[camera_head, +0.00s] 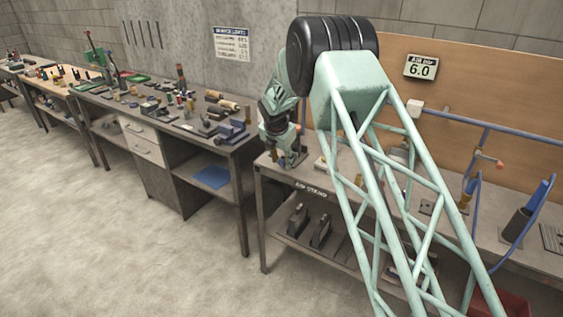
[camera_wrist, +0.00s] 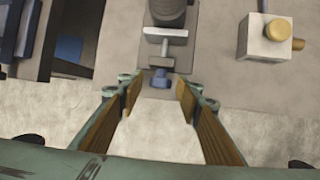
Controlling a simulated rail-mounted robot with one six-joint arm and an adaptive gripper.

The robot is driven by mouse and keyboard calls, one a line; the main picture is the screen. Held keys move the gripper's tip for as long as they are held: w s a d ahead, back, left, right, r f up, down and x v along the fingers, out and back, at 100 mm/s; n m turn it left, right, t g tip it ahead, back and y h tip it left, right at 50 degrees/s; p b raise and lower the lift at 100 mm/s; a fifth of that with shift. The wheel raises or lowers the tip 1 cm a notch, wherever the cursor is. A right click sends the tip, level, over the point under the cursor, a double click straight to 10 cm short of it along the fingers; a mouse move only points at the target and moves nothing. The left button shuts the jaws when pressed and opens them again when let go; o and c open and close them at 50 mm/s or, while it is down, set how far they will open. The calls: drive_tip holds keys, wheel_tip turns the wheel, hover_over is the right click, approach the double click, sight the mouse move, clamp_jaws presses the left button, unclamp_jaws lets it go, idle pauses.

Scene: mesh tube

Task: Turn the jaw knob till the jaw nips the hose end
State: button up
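My gripper (camera_wrist: 158,92) is open in the wrist view, its two brown-padded fingers apart with nothing held. A small blue knob (camera_wrist: 160,78) shows in the gap between the fingertips; I see no finger touching it. Above the knob is a pale grey jaw (camera_wrist: 166,34) with a crossbar and stem. Just beyond the jaw is a dark ribbed round piece, likely the hose end (camera_wrist: 168,11), cut off by the picture's top edge. Whether the jaw touches it I cannot tell. In the head view my gripper (camera_head: 283,157) is low at the bench's left end, largely hiding the fixture.
A pale block with a brass knob (camera_wrist: 278,30) stands right of the fixture. The bench (camera_head: 275,172) ends near the fixture, with floor beyond its front edge. A second, cluttered bench (camera_head: 190,143) stands left across a gap. Blue pipes (camera_head: 500,131) run along the right.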

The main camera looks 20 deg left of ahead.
drive_tip(key=c, duration=0.8)
drive_tip(key=shift+c, duration=0.2)
drive_tip(key=shift+s+d+f+y+p, duration=0.15)
drive_tip(key=shift+y+p, duration=0.15)
drive_tip(key=shift+y, duration=0.3)
drive_tip(key=shift+s+f+m+y, duration=0.15)
drive_tip(key=shift+m+y, duration=0.15)
drive_tip(key=shift+y, duration=0.3)
drive_tip(key=shift+w+d+t+y+b, duration=0.1)
drive_tip(key=shift+w+t+y+b, duration=0.3)
drive_tip(key=shift+b, duration=3.85)
drive_tip(key=shift+d+r+y+b, duration=0.1)
drive_tip(key=shift+r+y+b, duration=0.3)
drive_tip(key=shift+b, duration=2)
